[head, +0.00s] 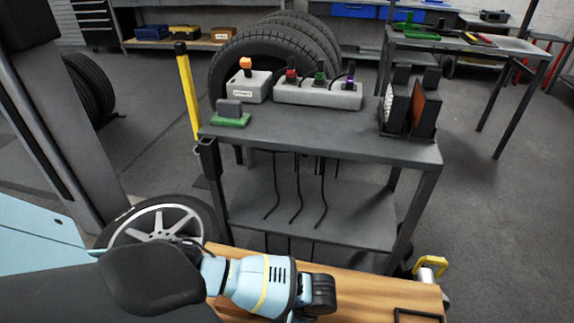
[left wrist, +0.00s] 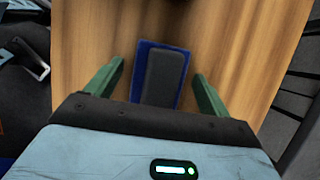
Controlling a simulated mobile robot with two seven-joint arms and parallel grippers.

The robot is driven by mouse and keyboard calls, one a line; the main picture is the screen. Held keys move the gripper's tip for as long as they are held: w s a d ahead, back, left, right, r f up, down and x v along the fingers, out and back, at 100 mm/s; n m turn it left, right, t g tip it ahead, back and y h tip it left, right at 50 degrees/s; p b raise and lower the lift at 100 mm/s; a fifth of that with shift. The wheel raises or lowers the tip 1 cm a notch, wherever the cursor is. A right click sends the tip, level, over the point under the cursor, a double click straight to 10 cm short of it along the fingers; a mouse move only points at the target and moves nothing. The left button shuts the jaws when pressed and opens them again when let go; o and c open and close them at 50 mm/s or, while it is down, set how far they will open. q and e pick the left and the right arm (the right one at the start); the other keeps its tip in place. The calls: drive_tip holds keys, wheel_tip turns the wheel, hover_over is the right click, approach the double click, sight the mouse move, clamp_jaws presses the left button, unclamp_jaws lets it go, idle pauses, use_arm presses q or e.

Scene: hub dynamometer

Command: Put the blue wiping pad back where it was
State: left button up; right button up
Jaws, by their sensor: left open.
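The blue wiping pad (left wrist: 145,93) with its dark grey grip block lies on the wooden top (left wrist: 210,30) in the left wrist view. My left gripper (left wrist: 158,72) is open, with its green fingers on either side of the pad and gaps to both. Whether it is at the pad's height, I cannot tell. In the head view my left arm reaches over the wooden top (head: 385,293); the fingers and the blue pad do not show there. A green pad with a grey grip (head: 231,115) sits on the left end of the dark cart top (head: 320,128). My right gripper is not in view.
The cart also holds a grey box with an orange-topped handle (head: 248,88), a long holder with red, green and purple handles (head: 318,96), and a rack of upright pads (head: 411,105). A wheel (head: 160,220) is left of the wooden top. The cart's front middle is clear.

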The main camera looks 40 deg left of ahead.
use_arm(q)
drive_tip(key=p+v, duration=0.3)
drive_tip(key=v, duration=0.9)
drive_tip(key=shift+r, duration=0.2)
drive_tip(key=shift+s+f, duration=0.1)
drive_tip(key=s+d+f+h, duration=0.1)
drive_tip(key=s+d+f, duration=0.1)
drive_tip(key=s+d+f+h, duration=0.1)
drive_tip(key=s+d+f, duration=0.1)
drive_tip(key=d, duration=0.1)
drive_tip(key=s+d+f+h, duration=0.1)
drive_tip(key=s+d+f, duration=0.1)
drive_tip(key=s, duration=0.1)
drive_tip(key=shift+s+d+f+n+t+h, duration=0.1)
drive_tip(key=shift+d+n+t+h, duration=0.1)
drive_tip(key=shift+n+t+h, duration=0.15)
drive_tip(key=s+d+f+n+t+h, duration=0.2)
drive_tip(key=s+d+f+n+h, duration=0.15)
drive_tip(key=s+d, duration=0.35)
drive_tip(key=s+a+r+n+t, duration=0.2)
drive_tip(key=s+a+t, duration=0.1)
drive_tip(key=s+a, duration=0.3)
drive_tip(key=s+a+r+n+t+y, duration=0.1)
drive_tip(key=s+a+r+n+t, duration=0.2)
drive_tip(key=s+a, duration=0.3)
drive_tip(key=s, duration=0.4)
drive_tip(key=shift+s+a+n, duration=0.2)
drive_tip(key=shift+s+n, duration=0.1)
drive_tip(key=shift+s, duration=0.1)
